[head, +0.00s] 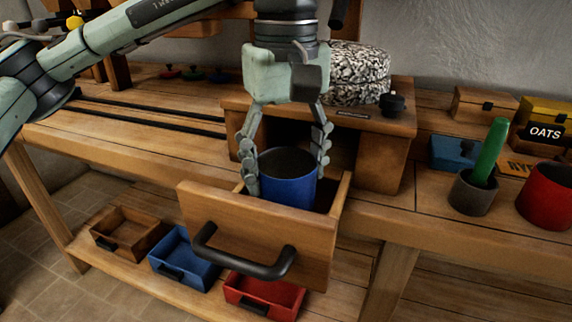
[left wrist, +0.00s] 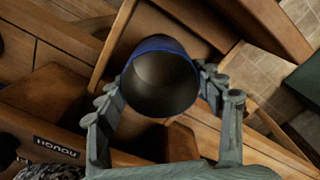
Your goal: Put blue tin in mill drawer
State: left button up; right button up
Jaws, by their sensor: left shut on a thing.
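The blue tin (head: 288,190) is an open, empty-looking cylinder, upright between the fingers of my left gripper (head: 286,165), which is shut on it. Its lower part is hidden behind the front of the mill drawer (head: 255,232), which is pulled out and has a black handle. The tin is inside the drawer's outline; I cannot tell whether it touches the drawer floor. In the left wrist view I look down into the tin (left wrist: 161,78), with the gripper fingers (left wrist: 162,95) on both sides and the drawer around it. My right gripper is not in view.
The mill's speckled millstone (head: 358,75) stands behind the drawer. A grey cup with a green stick (head: 473,190), a red tin (head: 548,195) and a blue box (head: 453,152) are on the bench to the right. Small wooden, blue and red bins (head: 185,258) sit on the lower shelf.

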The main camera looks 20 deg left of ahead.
pick_arm(q)
jog(key=shift+f, duration=0.1)
jog(key=o, duration=1.2)
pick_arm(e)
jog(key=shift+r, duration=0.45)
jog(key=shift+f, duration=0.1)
pick_arm(q)
jog(key=shift+r, duration=0.25)
notch_tip(320, 180, up, 12)
jog(key=shift+f+p, duration=0.1)
jog(key=shift+p, duration=0.55)
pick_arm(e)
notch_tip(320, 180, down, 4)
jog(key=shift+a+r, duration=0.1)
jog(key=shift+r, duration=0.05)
